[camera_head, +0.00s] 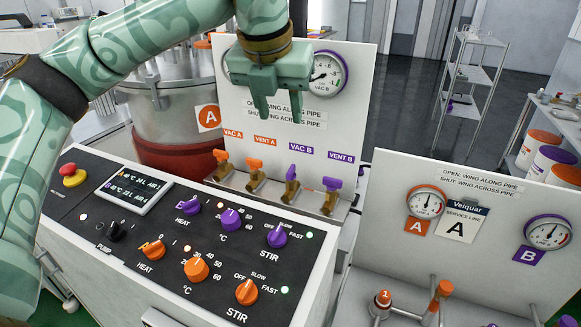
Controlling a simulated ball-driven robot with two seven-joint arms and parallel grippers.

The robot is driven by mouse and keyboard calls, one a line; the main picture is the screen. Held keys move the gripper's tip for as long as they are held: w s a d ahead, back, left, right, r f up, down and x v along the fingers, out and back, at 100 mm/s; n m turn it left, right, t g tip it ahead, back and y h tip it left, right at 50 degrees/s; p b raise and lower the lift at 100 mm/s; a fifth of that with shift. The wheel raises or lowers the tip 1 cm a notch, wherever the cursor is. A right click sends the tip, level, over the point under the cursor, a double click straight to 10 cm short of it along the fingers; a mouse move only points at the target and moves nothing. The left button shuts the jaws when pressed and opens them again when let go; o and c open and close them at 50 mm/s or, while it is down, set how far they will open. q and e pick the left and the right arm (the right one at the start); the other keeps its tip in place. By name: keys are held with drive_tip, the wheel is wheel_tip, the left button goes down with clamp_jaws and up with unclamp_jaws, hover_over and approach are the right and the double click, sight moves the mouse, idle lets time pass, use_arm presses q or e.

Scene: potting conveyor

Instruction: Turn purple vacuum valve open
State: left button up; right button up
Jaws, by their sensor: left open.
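The purple vacuum valve, labelled VAC B, has a purple wing (292,173) on a brass body on the ledge of the white valve panel. Its wing looks narrower and more upright from here than the wing of the purple VENT B valve (331,184) to its right. I cannot tell its exact angle to the pipe. My left gripper (279,114) is open and empty, fingers pointing down, in front of the panel and above the valves. It is apart from the VAC B wing and partly covers the panel's sign. My right gripper is out of view.
Orange VAC A (221,156) and VENT A (254,163) valves stand left of the purple ones. The purple-rimmed gauge (328,74) is behind my gripper. A knob console (190,240) lies in front. A second gauge panel (470,185) stands at right.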

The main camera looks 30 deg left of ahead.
sight(291, 168)
use_arm(q)
drive_tip(key=b+x, duration=0.2)
drive_tip(key=x, duration=1.4)
drive_tip(key=shift+s+f+b, duration=0.1)
drive_tip(key=shift+f+b, duration=0.1)
drive_tip(key=shift+b, duration=0.2)
drive_tip(key=shift+c, duration=0.3)
